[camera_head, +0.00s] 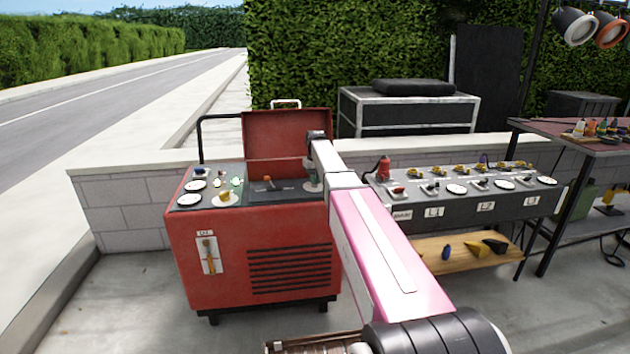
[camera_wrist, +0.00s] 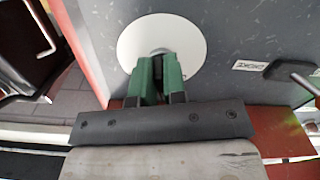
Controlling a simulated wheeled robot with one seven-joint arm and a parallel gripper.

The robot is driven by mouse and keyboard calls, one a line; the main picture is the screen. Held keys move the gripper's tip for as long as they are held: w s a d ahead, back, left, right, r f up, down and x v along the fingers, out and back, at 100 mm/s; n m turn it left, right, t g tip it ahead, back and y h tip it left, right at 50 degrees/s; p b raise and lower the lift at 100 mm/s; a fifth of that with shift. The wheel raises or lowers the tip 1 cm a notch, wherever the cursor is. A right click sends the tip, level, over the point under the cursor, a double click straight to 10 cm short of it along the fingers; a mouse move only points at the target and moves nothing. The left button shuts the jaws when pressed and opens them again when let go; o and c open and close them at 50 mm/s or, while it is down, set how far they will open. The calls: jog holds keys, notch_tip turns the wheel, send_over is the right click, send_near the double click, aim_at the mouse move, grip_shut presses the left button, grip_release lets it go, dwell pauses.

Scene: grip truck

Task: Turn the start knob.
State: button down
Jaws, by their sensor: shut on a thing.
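The red generator (camera_head: 250,240) stands in the middle left of the head view with its lid raised. My gripper (camera_head: 313,178) reaches down to the right end of its dark top panel. In the wrist view, the green fingers of my gripper (camera_wrist: 158,66) are shut over the middle of a round white dial plate (camera_wrist: 132,42). The knob between the fingers is almost wholly hidden, and its turn angle cannot be read. A small label (camera_wrist: 250,66) and a dark lever (camera_wrist: 292,76) are to the right of the plate.
The raised red lid (camera_head: 285,135) is close behind my gripper. An orange-tipped lever (camera_head: 267,182) and a yellow knob (camera_head: 225,196) sit farther left on the panel. A grey distribution box (camera_head: 460,208) stands to the right, beyond my arm. A low block wall (camera_head: 120,205) runs behind.

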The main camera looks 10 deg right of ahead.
jog(key=n, duration=0.5)
jog(key=shift+w+d, duration=0.1)
jog(key=shift+d, duration=0.1)
jog(key=shift+n, duration=0.4)
jog(key=c, duration=1.2)
grip_release()
notch_tip(320, 180, up, 11)
jog(key=shift+f, duration=0.1)
